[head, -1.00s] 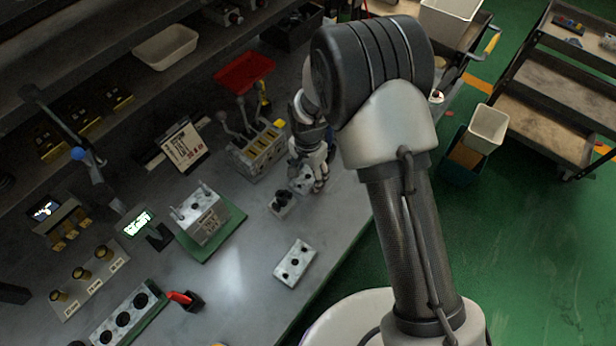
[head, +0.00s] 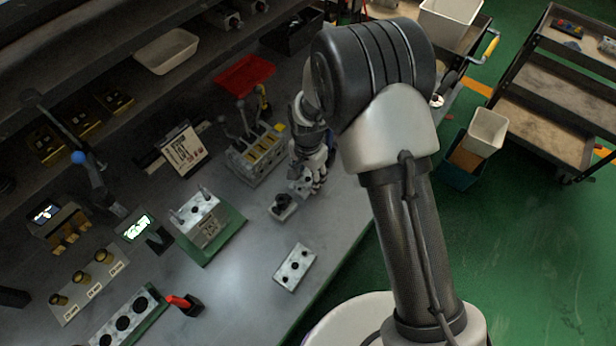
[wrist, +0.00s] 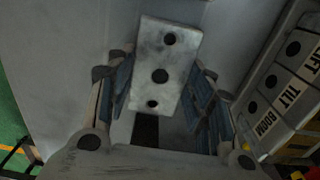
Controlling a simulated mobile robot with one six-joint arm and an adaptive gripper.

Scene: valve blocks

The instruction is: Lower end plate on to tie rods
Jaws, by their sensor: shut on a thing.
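My gripper (wrist: 165,88) is shut on a pale end plate (wrist: 166,45) with three dark holes, one finger along each side in the wrist view. A valve block (head: 206,226) with upright tie rods (head: 180,212) stands on a green mat to the left, apart from my gripper. A second pale plate (head: 294,268) with dark holes lies flat near the bench's front edge.
The lever valve block (head: 258,155) stands close behind my gripper; its LIFT, TILT and BOOM labels show in the wrist view (wrist: 285,95). Bare bench (head: 240,275) lies between mat and loose plate.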

